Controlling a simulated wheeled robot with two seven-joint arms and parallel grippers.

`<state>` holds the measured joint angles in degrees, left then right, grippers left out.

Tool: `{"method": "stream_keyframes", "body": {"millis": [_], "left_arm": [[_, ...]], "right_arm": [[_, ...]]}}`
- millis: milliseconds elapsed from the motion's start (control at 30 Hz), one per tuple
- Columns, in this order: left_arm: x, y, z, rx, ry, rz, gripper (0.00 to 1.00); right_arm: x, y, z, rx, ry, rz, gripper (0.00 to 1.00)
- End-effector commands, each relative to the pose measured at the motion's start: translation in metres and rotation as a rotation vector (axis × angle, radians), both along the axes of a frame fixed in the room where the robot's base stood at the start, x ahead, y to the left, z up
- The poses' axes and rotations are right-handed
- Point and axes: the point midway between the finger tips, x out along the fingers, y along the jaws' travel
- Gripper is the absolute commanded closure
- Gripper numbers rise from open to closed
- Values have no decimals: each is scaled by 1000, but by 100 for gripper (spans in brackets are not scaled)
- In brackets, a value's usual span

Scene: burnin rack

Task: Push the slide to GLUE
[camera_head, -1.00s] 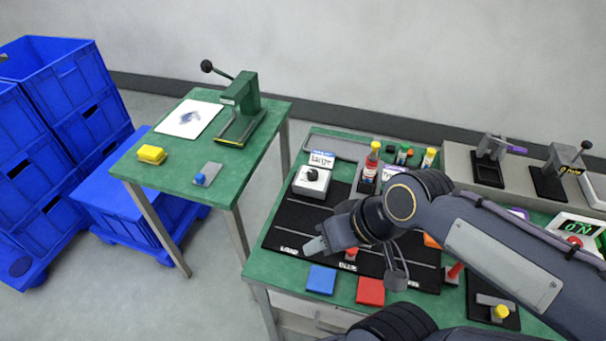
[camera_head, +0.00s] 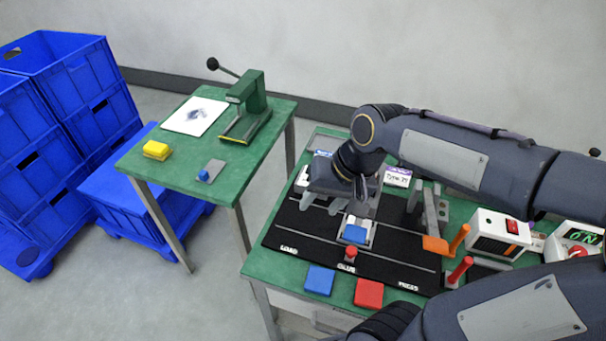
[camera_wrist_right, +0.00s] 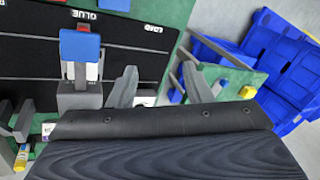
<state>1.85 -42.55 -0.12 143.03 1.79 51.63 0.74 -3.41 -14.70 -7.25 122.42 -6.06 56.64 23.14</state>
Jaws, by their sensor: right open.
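The slide (camera_head: 357,221) is a pale grey carrier with a blue block (camera_head: 355,235) on its near end. It stands on the black board (camera_head: 300,225), in line with the printed GLUE label (camera_head: 346,267). A red knob (camera_head: 350,254) lies between the blue block and that label. The blue block also shows in the wrist view (camera_wrist_right: 80,45). My right gripper (camera_head: 320,206) is open and empty, on the LOAD side of the slide. In the wrist view its fingers (camera_wrist_right: 160,85) are beside the grey body, with no clear contact. My left gripper is not in view.
The LOAD label (camera_head: 288,247) is left and PRESS (camera_head: 407,286) right. Blue (camera_head: 319,279) and red (camera_head: 369,293) pads lie along the front edge. Orange and red posts and a white device (camera_head: 498,234) stand right. A side table (camera_head: 180,165) and blue crates (camera_head: 60,100) are left.

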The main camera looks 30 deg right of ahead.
Motion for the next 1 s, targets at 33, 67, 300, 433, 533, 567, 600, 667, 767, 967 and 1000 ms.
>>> {"method": "stream_keyframes", "body": {"millis": [33, 67, 300, 433, 533, 567, 600, 667, 767, 967, 1000], "left_arm": [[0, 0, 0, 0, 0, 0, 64], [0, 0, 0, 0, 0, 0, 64], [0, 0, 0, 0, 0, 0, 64], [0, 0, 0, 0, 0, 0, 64], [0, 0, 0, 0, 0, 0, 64], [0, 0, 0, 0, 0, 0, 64], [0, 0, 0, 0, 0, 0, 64], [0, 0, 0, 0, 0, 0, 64], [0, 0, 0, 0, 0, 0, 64], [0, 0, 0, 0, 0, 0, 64], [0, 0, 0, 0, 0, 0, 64]], "right_arm": [[10, -2, -3, -5, 29, -21, 55], [16, -4, -4, -9, 46, -37, 55], [59, -17, -20, -56, 164, -162, 55], [82, -23, -32, -95, 222, -229, 55], [98, -26, -41, -127, 257, -278, 55], [102, -27, -43, -137, 266, -292, 55], [107, -28, -47, -149, 278, -308, 55], [114, -29, -52, -167, 292, -331, 55], [123, -31, -58, -189, 308, -360, 55], [130, -32, -63, -210, 319, -386, 55], [131, -33, -63, -211, 320, -387, 55]]}}
